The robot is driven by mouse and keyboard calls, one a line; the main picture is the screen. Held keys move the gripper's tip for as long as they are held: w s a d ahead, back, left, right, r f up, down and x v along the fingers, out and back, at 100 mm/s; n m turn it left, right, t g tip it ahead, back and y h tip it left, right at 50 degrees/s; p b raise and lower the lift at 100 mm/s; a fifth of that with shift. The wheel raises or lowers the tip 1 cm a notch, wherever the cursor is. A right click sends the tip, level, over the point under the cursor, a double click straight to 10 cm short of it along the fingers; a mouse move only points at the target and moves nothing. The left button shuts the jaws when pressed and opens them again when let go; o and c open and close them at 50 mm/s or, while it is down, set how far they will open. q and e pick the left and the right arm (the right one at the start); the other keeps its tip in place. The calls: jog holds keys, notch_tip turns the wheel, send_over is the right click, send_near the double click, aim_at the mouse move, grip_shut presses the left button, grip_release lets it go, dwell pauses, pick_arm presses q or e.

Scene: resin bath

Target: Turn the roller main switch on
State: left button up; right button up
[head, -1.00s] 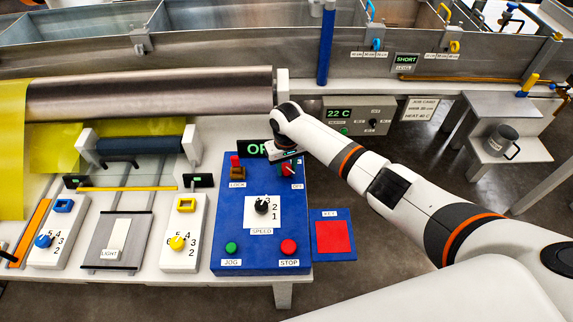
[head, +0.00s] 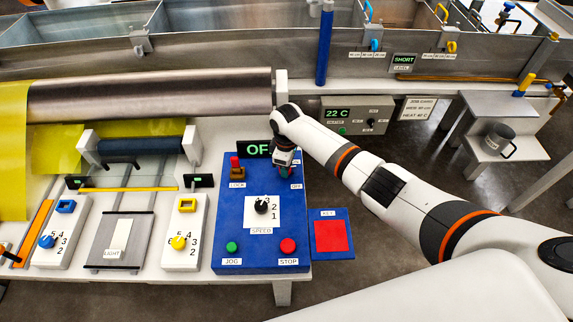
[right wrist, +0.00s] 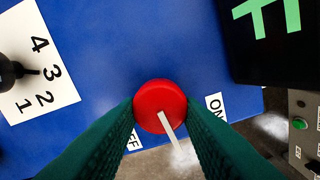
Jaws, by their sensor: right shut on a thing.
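The main switch is a red round knob (right wrist: 158,98) with a white pointer, on the blue control panel (head: 225,215). In the right wrist view its pointer stands between the OFF label (right wrist: 133,142) and the ON label (right wrist: 216,106). My right gripper (right wrist: 160,112) is shut on the knob, one green finger on each side. In the head view my right gripper (head: 284,166) covers most of the knob. The display (head: 254,149) behind it shows "OF", the rest hidden by the gripper. My left gripper is not in view.
A red LOCK switch (head: 236,168) stands left of the gripper. The black SPEED knob (head: 261,206), green JOG button (head: 232,247) and red STOP button (head: 288,245) are nearer the front. A metal roller (head: 150,92) lies behind. A KEY pad (head: 330,235) is at the right.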

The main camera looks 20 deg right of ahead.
jog(key=n, duration=0.6)
jog(key=shift+w+n, duration=0.15)
jog(key=shift+n, duration=0.15)
dwell(0.3)
jog(key=o, duration=1)
jog(key=shift+c, duration=0.2)
notch_tip(320, 180, up, 12)
jog(key=b, duration=0.2)
